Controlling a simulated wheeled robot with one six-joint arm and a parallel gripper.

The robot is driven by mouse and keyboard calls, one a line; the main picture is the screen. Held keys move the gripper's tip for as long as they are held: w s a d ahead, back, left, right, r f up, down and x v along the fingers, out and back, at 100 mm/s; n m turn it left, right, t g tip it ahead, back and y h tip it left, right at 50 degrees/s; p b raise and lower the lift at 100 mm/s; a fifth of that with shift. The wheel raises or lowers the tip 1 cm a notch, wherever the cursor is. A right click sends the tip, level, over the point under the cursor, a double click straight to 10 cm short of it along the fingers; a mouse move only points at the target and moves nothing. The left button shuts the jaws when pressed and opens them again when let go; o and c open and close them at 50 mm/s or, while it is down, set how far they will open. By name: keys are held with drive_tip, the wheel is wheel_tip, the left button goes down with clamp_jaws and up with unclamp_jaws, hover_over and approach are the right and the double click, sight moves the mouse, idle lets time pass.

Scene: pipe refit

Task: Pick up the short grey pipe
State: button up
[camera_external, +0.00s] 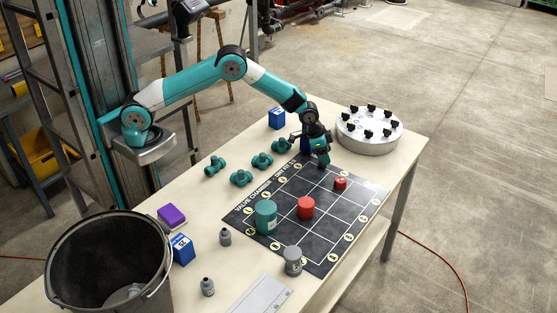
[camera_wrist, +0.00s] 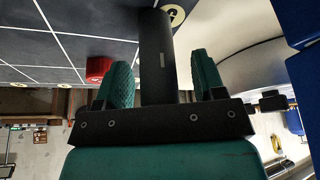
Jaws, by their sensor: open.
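My gripper (camera_external: 323,163) is over the far edge of the black gridded mat (camera_external: 316,238), pointing down. In the wrist view its two teal fingers stand apart. A dark grey cylinder (camera_wrist: 157,50) reaches up between them from near a round mat label; it looks like a pipe, but I cannot tell whether it is the short grey pipe. No contact with the fingers shows. In the external view that spot is hidden by the gripper. A short grey cylinder (camera_external: 293,262) stands at the mat's near edge, well away from my gripper.
A teal cylinder (camera_external: 265,217), a red cylinder (camera_external: 306,208) and a small red piece (camera_external: 340,183) stand on the mat. A round white disc with black knobs (camera_external: 368,142) is right of my gripper. A blue box (camera_external: 277,118) and several teal fittings (camera_external: 262,160) lie left. A bucket (camera_external: 160,262) stands near.

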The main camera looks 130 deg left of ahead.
drive_tip(key=shift+f, duration=0.1)
drive_tip(key=shift+c, duration=0.4)
drive_tip(key=c, duration=0.9)
